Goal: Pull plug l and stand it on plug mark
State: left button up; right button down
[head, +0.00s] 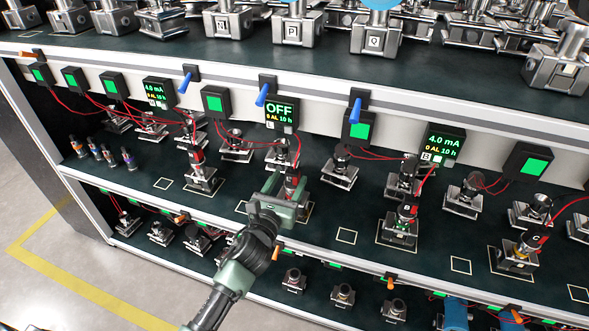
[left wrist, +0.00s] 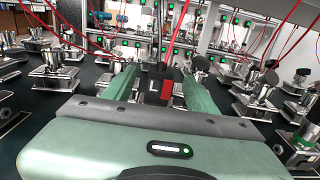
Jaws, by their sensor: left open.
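The transmitter station with plug l is on the middle shelf, below a display (head: 281,112) reading OFF with an L label. The dark plug with a red band, apparently plug l (head: 291,181), stands upright there with red leads. It also shows in the left wrist view (left wrist: 167,88). My left gripper (head: 284,187) is open, its two fingers on either side of the plug; contact cannot be told. An outlined square (head: 242,208), perhaps the plug mark, lies left of the station, partly hidden by my gripper. My right gripper is not in view.
Similar stations stand close by: one with a red-banded plug (head: 198,170) to the left, one labelled B (head: 405,213) to the right. An empty outlined square (head: 347,236) lies between. Blue levers (head: 262,95) project from the rail. A lower shelf holds more transmitters (head: 293,280).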

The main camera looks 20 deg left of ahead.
aim_at(294, 169)
pick_arm(q)
jog(key=shift+w+r, duration=0.15)
jog(key=shift+w, duration=0.1)
jog(key=shift+w+r, duration=0.1)
jog(key=shift+w, duration=0.85)
jog(key=w+b, duration=0.1)
jog(key=w, duration=0.2)
jog(key=shift+w+d, duration=0.15)
jog(key=shift+w, duration=0.8)
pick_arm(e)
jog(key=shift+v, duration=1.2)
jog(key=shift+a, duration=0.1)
pick_arm(q)
grip_shut()
